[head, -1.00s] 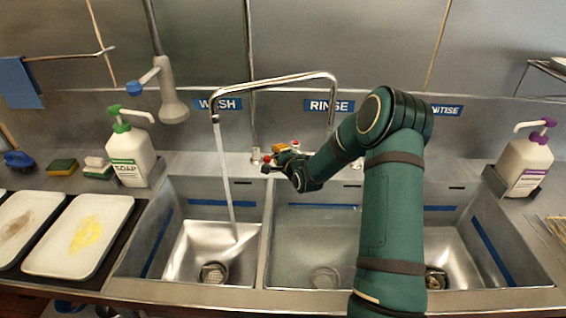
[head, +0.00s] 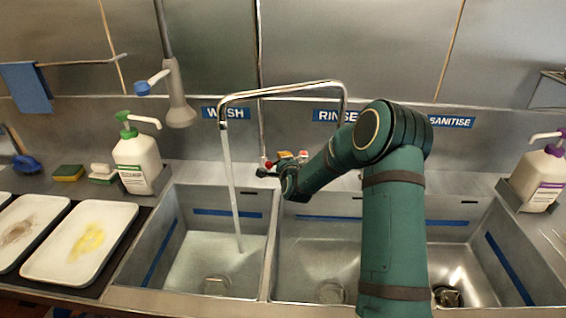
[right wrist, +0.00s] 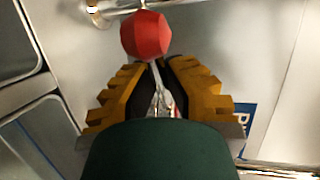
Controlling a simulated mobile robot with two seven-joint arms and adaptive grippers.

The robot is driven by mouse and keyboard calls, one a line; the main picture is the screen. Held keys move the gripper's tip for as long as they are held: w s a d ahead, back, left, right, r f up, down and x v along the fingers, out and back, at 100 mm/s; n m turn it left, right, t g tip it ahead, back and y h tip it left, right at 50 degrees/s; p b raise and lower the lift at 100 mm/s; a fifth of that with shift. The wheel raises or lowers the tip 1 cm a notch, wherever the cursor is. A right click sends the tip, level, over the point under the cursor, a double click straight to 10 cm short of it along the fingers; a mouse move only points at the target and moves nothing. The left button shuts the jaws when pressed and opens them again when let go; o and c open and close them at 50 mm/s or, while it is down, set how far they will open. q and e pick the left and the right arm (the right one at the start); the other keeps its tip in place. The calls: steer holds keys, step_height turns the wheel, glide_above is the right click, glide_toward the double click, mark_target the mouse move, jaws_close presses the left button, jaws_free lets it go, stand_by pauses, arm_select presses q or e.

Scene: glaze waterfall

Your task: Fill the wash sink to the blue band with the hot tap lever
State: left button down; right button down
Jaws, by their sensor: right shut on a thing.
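The wash sink (head: 142,257) is the left basin, under the WASH label (head: 226,113). Its blue band (head: 228,212) runs along the inner walls. The swan-neck spout (head: 283,89) sends a stream of water (head: 232,190) into this basin. Shallow water seems to cover its floor, with the surface below the band. My right gripper (head: 279,174) is at the tap behind the sinks. In the right wrist view the right gripper (right wrist: 160,66) is shut on the hot tap lever, whose red knob (right wrist: 145,35) sticks out beyond the fingertips. My left gripper is out of view.
The rinse sink (head: 318,255) and a sanitise basin stand to the right, partly behind my right arm. A soap bottle (head: 137,165), sponges (head: 69,173) and soiled trays (head: 82,242) are on the left. A sanitiser bottle (head: 541,177) stands far right.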

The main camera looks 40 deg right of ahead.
steer(key=c, duration=1)
jaws_free()
steer(key=v, duration=1.2)
